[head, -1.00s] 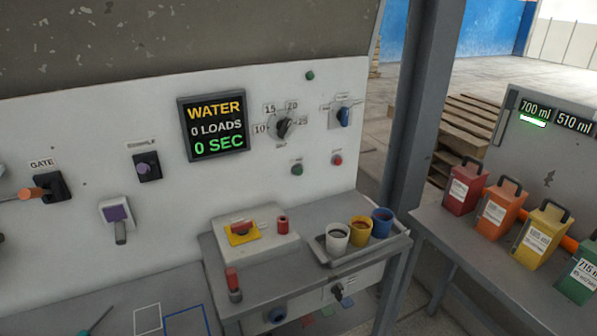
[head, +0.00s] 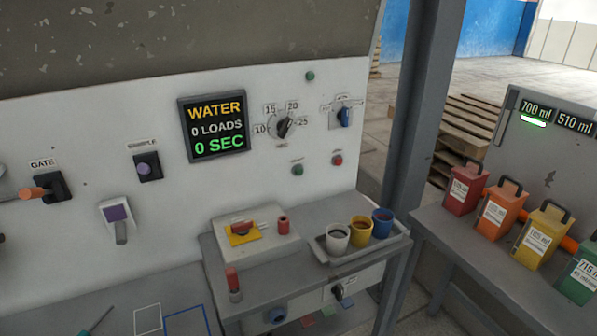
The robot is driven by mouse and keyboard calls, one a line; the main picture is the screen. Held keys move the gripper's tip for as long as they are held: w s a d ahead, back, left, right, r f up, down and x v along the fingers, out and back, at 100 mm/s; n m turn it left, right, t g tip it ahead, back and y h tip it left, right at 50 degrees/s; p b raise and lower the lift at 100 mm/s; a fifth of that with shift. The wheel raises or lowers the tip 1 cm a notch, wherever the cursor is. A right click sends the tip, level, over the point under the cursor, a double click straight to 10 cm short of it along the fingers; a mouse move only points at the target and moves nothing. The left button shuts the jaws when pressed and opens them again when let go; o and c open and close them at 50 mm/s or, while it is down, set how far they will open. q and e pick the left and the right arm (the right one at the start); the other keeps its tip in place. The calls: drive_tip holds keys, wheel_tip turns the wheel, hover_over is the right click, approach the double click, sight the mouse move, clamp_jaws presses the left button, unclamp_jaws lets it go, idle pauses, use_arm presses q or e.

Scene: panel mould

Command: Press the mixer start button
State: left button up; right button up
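On the white panel (head: 270,215), a green button (head: 297,170) sits below the numbered dial (head: 285,127), with a red button (head: 337,160) to its right. Another small green button (head: 310,76) is higher up, near the panel's top edge. The labels by the buttons are too small to read, so I cannot tell which one is the mixer start. The display (head: 214,127) reads WATER, 0 LOADS, 0 SEC. Neither of my grippers is in the head view.
A blue-handled switch (head: 346,117) is right of the dial. A grey bench below holds a tray (head: 338,259) with three cups and a box with a red switch (head: 243,229). A grey post (head: 420,110) stands right of the panel. Several coloured jugs (head: 502,208) stand beyond it.

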drive_tip(key=shift+a, duration=0.1)
drive_tip(key=shift+a+r, duration=0.1)
drive_tip(key=shift+a, duration=0.1)
clamp_jaws()
drive_tip(key=shift+d, duration=0.35)
drive_tip(key=shift+a, duration=0.35)
idle(0.4)
drive_tip(key=shift+d, duration=0.3)
